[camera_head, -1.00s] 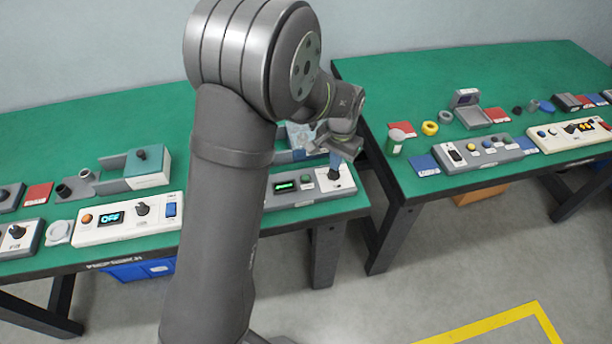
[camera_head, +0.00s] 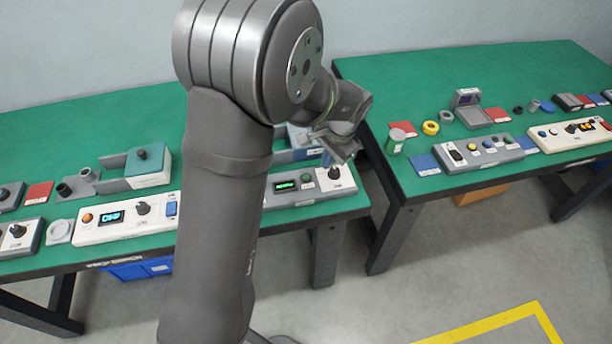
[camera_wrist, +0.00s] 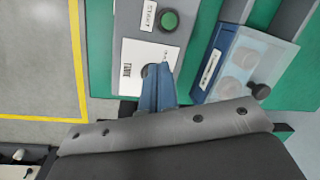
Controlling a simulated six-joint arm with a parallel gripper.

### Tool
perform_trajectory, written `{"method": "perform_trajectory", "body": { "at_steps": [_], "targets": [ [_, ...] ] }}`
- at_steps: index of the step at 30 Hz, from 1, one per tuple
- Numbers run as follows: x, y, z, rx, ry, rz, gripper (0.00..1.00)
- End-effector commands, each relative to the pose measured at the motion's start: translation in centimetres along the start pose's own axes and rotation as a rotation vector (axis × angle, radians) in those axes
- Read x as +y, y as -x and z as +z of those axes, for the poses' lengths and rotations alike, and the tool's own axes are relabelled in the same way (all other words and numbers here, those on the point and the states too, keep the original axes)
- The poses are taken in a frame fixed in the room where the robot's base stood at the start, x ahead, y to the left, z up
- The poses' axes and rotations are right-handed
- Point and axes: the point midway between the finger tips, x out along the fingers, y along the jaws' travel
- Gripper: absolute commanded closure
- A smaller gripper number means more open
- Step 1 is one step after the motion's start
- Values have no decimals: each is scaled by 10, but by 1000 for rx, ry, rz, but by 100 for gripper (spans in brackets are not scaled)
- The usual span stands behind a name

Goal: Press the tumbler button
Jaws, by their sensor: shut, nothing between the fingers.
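In the head view, a grey-and-white control panel (camera_head: 312,192) near the front right of the left table has a green display (camera_head: 286,186), a small green button (camera_head: 307,178) and a dark knob (camera_head: 335,173). My gripper (camera_head: 328,159) is just above its right end, pointing down. In the wrist view, the blue fingers (camera_wrist: 157,84) are closed together and empty, over the white section (camera_wrist: 137,57) of the panel. The green button (camera_wrist: 169,20) is just beyond the fingertips. The fingers hide part of the white section. I cannot tell which control is the tumbler button.
A blue-grey fixture with a clear lid (camera_wrist: 251,64) stands beside the panel in the wrist view. A white panel (camera_head: 126,220) with a lit screen stands to the left. A gap separates the left table from the right table (camera_head: 430,90), which holds several devices.

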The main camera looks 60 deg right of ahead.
Motion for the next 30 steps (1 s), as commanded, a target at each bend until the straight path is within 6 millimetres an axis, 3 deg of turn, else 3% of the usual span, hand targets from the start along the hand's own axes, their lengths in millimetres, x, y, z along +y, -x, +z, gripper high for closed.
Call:
{"method": "perform_trajectory", "body": {
  "at_steps": [6,12,18,30],
  "targets": [
    [-20,25,28,-88,-300,-222,100],
    [-35,44,41,-155,-484,-364,100],
    [-40,51,44,-179,-548,-415,100],
    [-40,48,44,-181,-549,-416,100]
  ]
}}
